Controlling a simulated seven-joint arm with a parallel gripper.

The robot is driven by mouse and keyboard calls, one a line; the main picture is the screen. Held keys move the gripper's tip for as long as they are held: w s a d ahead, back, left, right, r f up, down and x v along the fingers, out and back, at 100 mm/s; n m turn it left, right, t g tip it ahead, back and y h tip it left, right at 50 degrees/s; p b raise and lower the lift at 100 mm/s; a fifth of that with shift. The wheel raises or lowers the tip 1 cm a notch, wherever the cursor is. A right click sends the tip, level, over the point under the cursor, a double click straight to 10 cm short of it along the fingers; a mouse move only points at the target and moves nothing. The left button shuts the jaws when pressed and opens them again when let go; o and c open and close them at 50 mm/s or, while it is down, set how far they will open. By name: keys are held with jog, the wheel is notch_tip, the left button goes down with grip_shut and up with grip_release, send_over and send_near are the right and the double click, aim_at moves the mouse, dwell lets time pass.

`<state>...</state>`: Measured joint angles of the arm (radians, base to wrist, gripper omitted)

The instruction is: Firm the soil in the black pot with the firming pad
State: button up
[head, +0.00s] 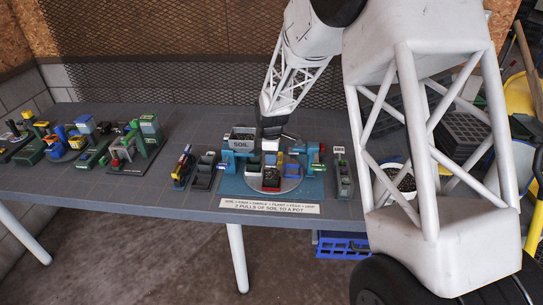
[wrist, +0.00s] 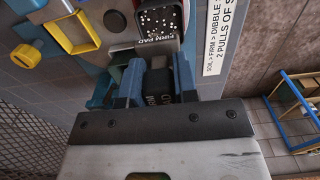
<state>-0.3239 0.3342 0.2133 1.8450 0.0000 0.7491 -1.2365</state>
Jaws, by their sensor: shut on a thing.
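My gripper (wrist: 158,78) has its blue fingers closed on the firming pad (wrist: 160,98), whose dark body with "FIRM PAD" lettering shows between them. I cannot tell whether pad and soil touch. In the head view my gripper (head: 271,134) is low over the back of the round turntable (head: 285,188), beside the grey soil hopper (head: 242,135). The black pot is not clear there.
The turntable carries a red pot (head: 271,178) and other coloured pots. Blue machine posts stand close on both sides of my gripper. A yellow square frame (wrist: 75,33) is at upper left in the wrist view.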

jog(key=shift+f, duration=0.2)
send_over(271, 177)
jog(key=shift+w+f, duration=0.15)
jog(key=shift+f, duration=2)
jog(key=shift+f, duration=0.75)
dwell(3.8)
jog(key=shift+r, duration=3.8)
